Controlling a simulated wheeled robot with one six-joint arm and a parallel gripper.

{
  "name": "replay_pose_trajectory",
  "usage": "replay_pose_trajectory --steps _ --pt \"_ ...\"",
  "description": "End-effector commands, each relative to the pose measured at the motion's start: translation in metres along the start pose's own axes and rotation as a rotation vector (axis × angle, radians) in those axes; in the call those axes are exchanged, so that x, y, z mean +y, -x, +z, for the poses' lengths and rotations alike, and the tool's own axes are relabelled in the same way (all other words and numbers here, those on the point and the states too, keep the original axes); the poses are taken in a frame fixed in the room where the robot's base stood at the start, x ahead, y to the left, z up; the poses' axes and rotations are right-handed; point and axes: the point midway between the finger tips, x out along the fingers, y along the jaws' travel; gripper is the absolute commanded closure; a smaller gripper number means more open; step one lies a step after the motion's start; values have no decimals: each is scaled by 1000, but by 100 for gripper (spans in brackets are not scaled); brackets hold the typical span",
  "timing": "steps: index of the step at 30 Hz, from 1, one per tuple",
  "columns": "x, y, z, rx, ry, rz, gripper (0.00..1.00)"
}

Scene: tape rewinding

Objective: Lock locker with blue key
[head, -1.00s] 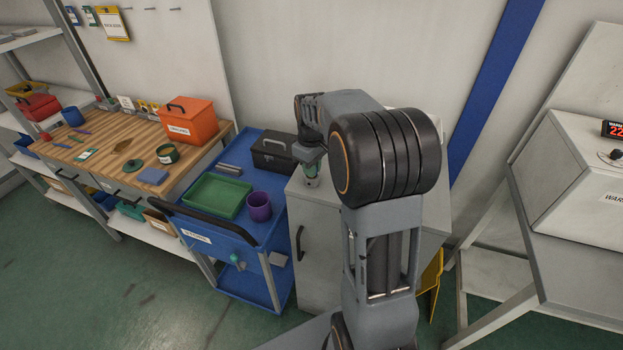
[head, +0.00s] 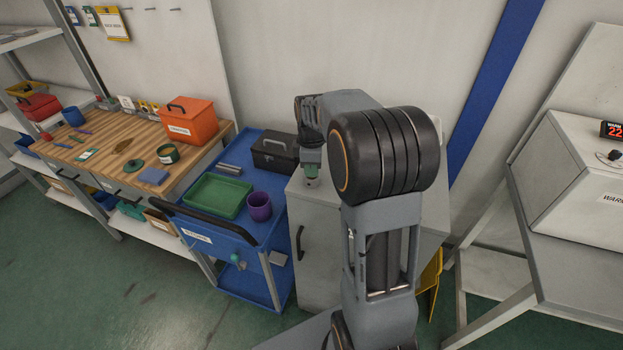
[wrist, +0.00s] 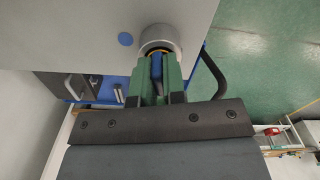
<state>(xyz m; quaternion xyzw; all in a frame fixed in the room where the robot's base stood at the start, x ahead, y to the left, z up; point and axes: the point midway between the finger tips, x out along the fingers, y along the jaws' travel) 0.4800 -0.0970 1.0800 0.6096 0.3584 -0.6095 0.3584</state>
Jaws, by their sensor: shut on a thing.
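The grey locker (head: 322,245) stands right of the blue cart, with a black handle on its front. In the wrist view its pale top (wrist: 75,35) carries a round silver lock (wrist: 156,34) with a yellowish inner ring and a blue dot beside it. My gripper (wrist: 157,72) has green fingers shut on the blue key (wrist: 157,64). The key's front end is at the lock opening; the fingers hide how deep it sits. In the head view my gripper (head: 311,170) is above the locker top, mostly covered by my arm.
The blue cart (head: 225,232) holds a green tray (head: 218,195), a purple cup (head: 259,206) and a dark toolbox (head: 275,152). A wooden workbench (head: 105,140) with an orange box stands farther left. A white slanted cabinet (head: 570,170) is at the right. Green floor is open in front.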

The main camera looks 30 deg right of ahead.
Motion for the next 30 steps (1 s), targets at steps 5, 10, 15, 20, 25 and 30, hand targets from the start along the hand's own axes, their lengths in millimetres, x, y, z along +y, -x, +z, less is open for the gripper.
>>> replay_pose_trajectory --steps 5,10,15,20,25,30 --pt "0 0 0 0 37 1 100" --pt "0 0 0 0 36 0 100" --pt "0 3 0 0 35 1 100" --pt "0 11 0 0 34 3 100" --pt "1 21 0 1 34 5 100" --pt "1 31 0 1 34 6 100"
